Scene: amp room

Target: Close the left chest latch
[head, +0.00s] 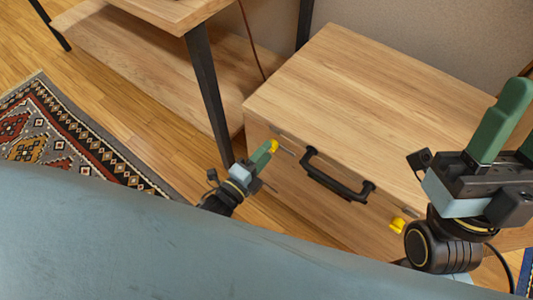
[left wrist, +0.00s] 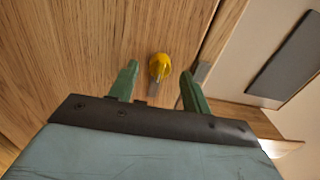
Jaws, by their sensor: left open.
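The wooden chest (head: 370,110) stands at the right of the head view, its lid down and a black handle (head: 335,180) on its front. The left latch has a yellow knob (head: 273,146) at the front's left end. My left gripper (head: 267,153) is at this knob, open. In the left wrist view the yellow knob (left wrist: 160,65) sits between the two green fingertips, with a gap to each side. Whether the latch is fastened cannot be told. My right gripper (head: 516,110) is raised at the right edge, its green fingers apart and partly cut off.
A second yellow latch (head: 397,225) is on the chest's front right. A wooden table with a dark metal leg (head: 208,85) stands close to the chest's left side. A patterned rug (head: 65,140) lies on the wooden floor at left.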

